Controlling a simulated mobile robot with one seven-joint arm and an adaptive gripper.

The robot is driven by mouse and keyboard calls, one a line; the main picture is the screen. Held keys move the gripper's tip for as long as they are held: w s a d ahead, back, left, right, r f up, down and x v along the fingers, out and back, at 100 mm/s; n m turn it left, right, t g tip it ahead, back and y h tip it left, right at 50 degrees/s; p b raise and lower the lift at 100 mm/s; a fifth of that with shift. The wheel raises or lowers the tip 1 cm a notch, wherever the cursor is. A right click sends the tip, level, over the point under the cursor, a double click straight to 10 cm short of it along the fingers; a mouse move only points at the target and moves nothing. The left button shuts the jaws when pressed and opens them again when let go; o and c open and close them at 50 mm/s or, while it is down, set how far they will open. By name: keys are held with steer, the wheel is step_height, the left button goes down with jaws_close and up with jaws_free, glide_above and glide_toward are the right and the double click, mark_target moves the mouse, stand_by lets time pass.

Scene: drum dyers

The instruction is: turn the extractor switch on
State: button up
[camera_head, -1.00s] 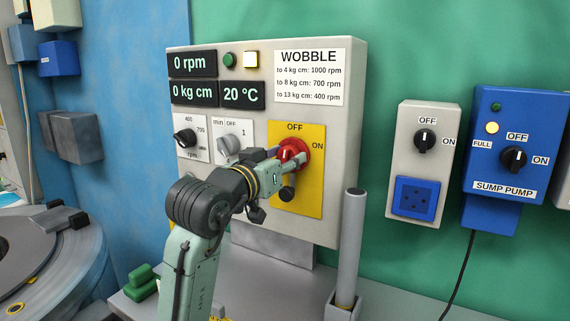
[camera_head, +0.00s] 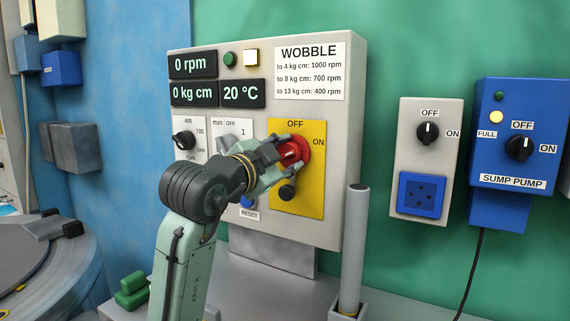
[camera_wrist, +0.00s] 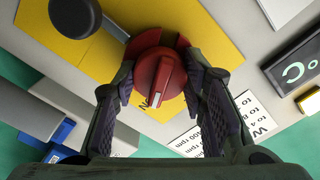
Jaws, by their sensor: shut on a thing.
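A red rotary switch (camera_head: 295,152) sits on a yellow plate (camera_head: 310,190) marked OFF at the top and ON at the right. My gripper (camera_head: 282,155) reaches it from the left, with its fingers around the knob. In the wrist view the red knob (camera_wrist: 158,75) is between the two dark fingers (camera_wrist: 162,82), which touch its sides. A white mark shows on the knob there. In the head view the fingers partly hide the knob, so I cannot tell its exact setting. No label reading "extractor" is visible.
A black round part (camera_head: 287,193) sticks out just below the red knob. The grey panel (camera_head: 342,130) also carries smaller dials and displays. A grey upright post (camera_head: 354,240) stands at lower right. A grey switch box (camera_head: 411,175) and a blue SUMP PUMP box (camera_head: 487,150) are further right.

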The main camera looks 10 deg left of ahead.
steer(key=m+b, duration=0.1)
steer(key=m, duration=0.4)
steer(key=shift+b, duration=0.35)
steer(key=shift+m, duration=0.3)
steer(key=o, duration=1.2)
steer(key=shift+c, duration=0.2)
steer(key=v, duration=1.2)
